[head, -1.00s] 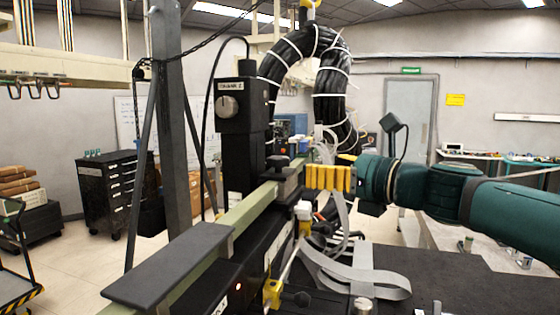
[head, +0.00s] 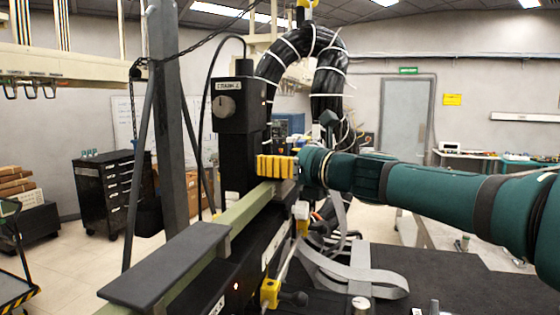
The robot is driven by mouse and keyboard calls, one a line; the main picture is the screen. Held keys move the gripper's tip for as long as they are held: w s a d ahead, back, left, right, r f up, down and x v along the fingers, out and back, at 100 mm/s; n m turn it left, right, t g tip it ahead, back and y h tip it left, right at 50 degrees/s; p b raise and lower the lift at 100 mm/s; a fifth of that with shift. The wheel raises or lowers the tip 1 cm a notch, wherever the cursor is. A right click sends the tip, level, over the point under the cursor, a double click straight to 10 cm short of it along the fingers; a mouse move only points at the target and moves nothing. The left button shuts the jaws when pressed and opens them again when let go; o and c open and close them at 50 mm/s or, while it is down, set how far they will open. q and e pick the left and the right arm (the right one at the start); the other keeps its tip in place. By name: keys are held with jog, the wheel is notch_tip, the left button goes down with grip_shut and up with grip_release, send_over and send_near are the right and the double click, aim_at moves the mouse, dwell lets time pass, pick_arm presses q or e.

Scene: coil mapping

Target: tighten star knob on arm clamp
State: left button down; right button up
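My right arm comes in from the right, and my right gripper (head: 277,167) ends in a ridged yellow piece over the pale green beam (head: 237,213). The yellow piece covers the spot where a black clamp with a knob sat on the beam; that clamp and its knob are now hidden. I cannot tell whether the gripper touches the knob or whether its fingers are open. Lower down, a yellow bracket (head: 270,292) with a dark rounded knob (head: 294,298) sits beside the beam. My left gripper is not in view.
A black column box (head: 238,105) with a round dial stands just behind the beam. Thick black cable bundles (head: 330,85) arch behind the gripper. A grey strap (head: 345,272) lies on the dark table (head: 440,285), whose right side is mostly clear.

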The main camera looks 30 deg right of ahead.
jog(key=c, duration=1)
jog(key=m+h+b, duration=0.2)
jog(key=h, duration=0.1)
jog(key=m+h+b, duration=0.1)
jog(key=h, duration=0.1)
jog(key=shift+a+f+t, duration=0.15)
jog(key=shift+a+t, duration=0.1)
jog(key=shift+t, duration=0.05)
jog(key=m+h+b, duration=0.3)
jog(key=h, duration=0.1)
jog(key=shift+a+h, duration=0.1)
jog(key=shift+h, duration=0.2)
jog(key=shift+m+g+h+b, duration=0.45)
jog(key=shift+m+g+h, duration=0.25)
jog(key=shift+m+h, duration=0.3)
jog(key=shift+h, duration=0.4)
